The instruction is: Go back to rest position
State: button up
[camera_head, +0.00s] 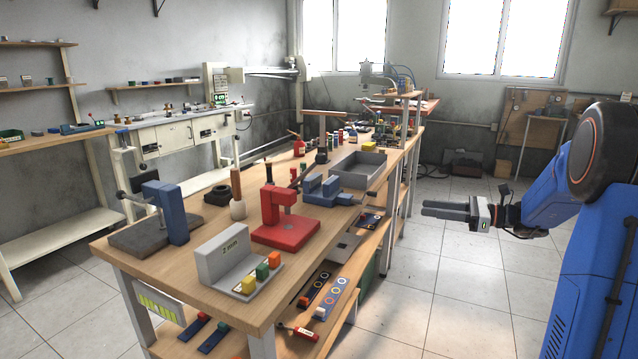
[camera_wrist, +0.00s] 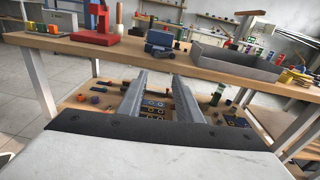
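My gripper (camera_head: 446,209) is at the right in the head view, held out level to the left over open floor. It is apart from the long wooden workbench (camera_head: 117,250). In the wrist view my gripper's two fingers (camera_wrist: 158,88) point at the bench's side, with a clear gap between them and nothing held. The lower shelf (camera_wrist: 72,101) with small parts shows beyond and between the fingers.
On the bench are a red press (camera_head: 287,229), a grey "2 mm" stand (camera_head: 222,258) with coloured blocks, a blue vise (camera_head: 325,190) and a grey tray (camera_head: 359,168). Tiled floor (camera_head: 470,290) lies free between bench and arm. Another bench (camera_head: 185,122) stands at the back left.

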jog(key=s+a+f+n+g+h, duration=0.25)
jog(key=s+a+n, duration=0.25)
jog(key=s+a, duration=0.45)
jog(key=s+a+f+n+g+h, duration=0.1)
jog(key=s+a+n+g+h, duration=0.4)
jog(key=s, duration=0.8)
jog(key=s+d+f+n+t+h, duration=0.2)
jog(key=s+n+h, duration=0.2)
jog(key=s, duration=0.5)
jog(key=s+d+f+n+t+h, duration=0.2)
jog(key=s+f+n+h, duration=0.1)
jog(key=s+n, duration=0.6)
jog(key=shift+d+f+h, duration=0.2)
jog(key=shift+f+h, duration=0.05)
jog(key=shift+h, duration=0.2)
jog(key=shift+w, duration=0.1)
